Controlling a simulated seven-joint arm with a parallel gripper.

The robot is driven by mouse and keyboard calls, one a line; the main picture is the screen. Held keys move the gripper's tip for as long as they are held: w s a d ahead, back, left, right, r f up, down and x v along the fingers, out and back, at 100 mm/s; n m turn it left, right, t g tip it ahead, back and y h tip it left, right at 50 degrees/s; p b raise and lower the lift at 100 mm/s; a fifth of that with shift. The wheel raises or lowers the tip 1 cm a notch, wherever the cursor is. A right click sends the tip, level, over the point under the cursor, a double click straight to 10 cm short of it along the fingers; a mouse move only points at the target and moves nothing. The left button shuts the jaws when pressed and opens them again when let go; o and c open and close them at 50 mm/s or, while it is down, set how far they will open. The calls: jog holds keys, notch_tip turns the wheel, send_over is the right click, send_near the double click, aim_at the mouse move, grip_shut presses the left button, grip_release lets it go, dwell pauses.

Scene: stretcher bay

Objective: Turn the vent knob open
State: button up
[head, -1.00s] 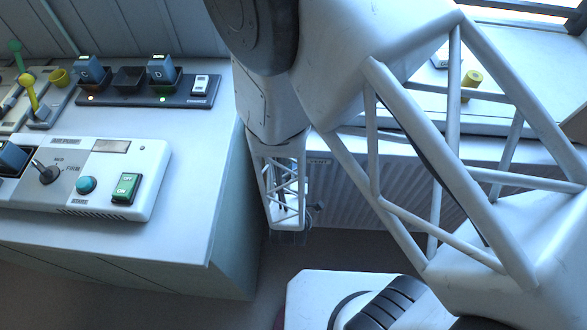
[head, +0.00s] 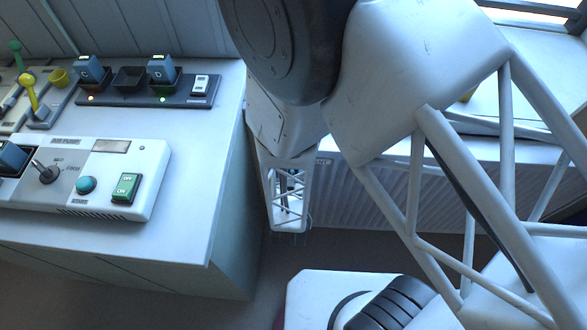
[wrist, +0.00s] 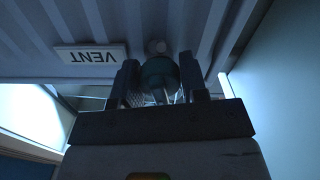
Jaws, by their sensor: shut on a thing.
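The vent knob (wrist: 157,73) is a dark teal round knob on a short pale stem, in the middle of the wrist view. A white VENT label (wrist: 91,56), upside down in the picture, is on the ribbed panel beside it. My gripper (wrist: 160,82) has one dark finger on each side of the knob and is shut on it. In the head view my arm reaches down to the ribbed radiator (head: 375,205) under the sill. The knob is not clear there, and my fingers are too small and dark to make out.
A white counter (head: 195,215) stands left of my arm. It carries a control box (head: 110,195) with a green switch, and a dark rack (head: 190,101) with blue blocks. A window sill (head: 490,145) is at the right.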

jog(key=shift+m, duration=0.7)
jog(key=o, duration=0.9)
jog(key=shift+s, duration=0.15)
jog(key=s, duration=0.7)
jog(key=shift+s, duration=0.25)
dwell(0.6)
